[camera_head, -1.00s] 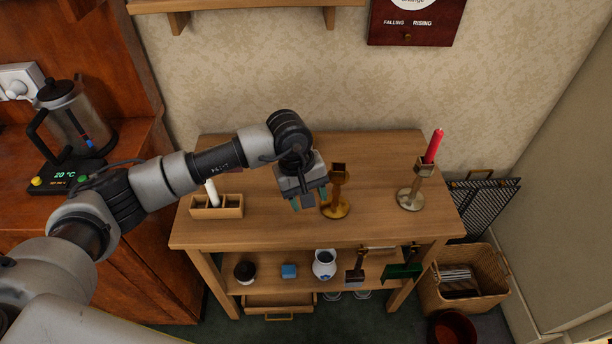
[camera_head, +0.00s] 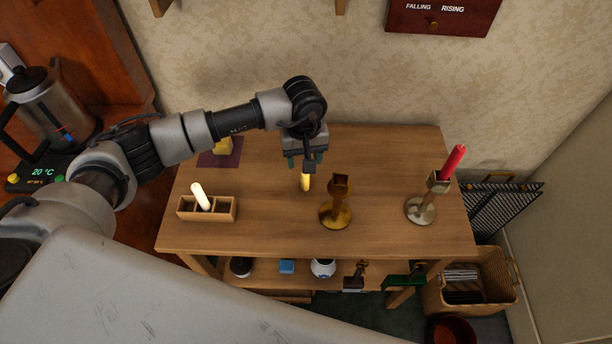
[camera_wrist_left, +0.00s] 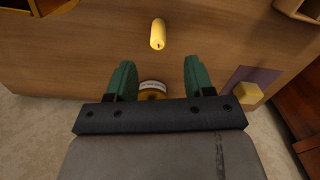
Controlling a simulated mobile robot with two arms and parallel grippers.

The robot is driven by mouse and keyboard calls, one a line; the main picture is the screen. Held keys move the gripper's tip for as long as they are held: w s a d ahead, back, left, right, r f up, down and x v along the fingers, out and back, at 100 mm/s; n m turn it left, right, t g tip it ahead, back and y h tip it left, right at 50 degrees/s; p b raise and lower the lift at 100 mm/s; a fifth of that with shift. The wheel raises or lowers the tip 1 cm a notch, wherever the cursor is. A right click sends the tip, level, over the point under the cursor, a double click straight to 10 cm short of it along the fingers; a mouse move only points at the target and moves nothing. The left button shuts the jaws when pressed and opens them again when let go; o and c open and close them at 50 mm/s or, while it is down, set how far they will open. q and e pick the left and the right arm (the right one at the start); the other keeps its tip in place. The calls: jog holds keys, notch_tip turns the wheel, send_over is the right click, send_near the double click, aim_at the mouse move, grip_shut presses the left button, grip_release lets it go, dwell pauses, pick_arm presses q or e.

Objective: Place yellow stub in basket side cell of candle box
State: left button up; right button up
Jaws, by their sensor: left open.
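The yellow stub (camera_head: 306,183) lies on the table, just in front of my left gripper (camera_head: 306,160) in the head view. In the left wrist view the stub (camera_wrist_left: 158,33) lies beyond the fingertips, apart from them. My left gripper (camera_wrist_left: 155,75) is open, with nothing held between its green fingers. The wooden candle box (camera_head: 207,219) stands at the table's front left, with a white candle (camera_head: 201,197) leaning in it. Its right-hand cell, towards the basket, looks empty. The wicker basket (camera_head: 500,300) stands on the floor at right. My right gripper is out of view.
A brass candlestick (camera_head: 337,212) stands right of the stub. Another holder (camera_head: 421,210) carries a red candle (camera_head: 453,161). A yellow block (camera_head: 222,145) sits on a purple mat (camera_head: 230,160) at back left. A round labelled object (camera_wrist_left: 152,87) shows between the fingers.

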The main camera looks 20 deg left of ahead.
aim_at(305, 181)
pick_arm(q)
jog(key=shift+f, duration=0.8)
notch_tip(305, 181, down, 4)
jog(key=shift+d+f+p, duration=0.15)
jog(key=shift+f+p, duration=0.05)
jog(key=shift+p, duration=0.5)
jog(key=shift+f, duration=0.5)
grip_shut()
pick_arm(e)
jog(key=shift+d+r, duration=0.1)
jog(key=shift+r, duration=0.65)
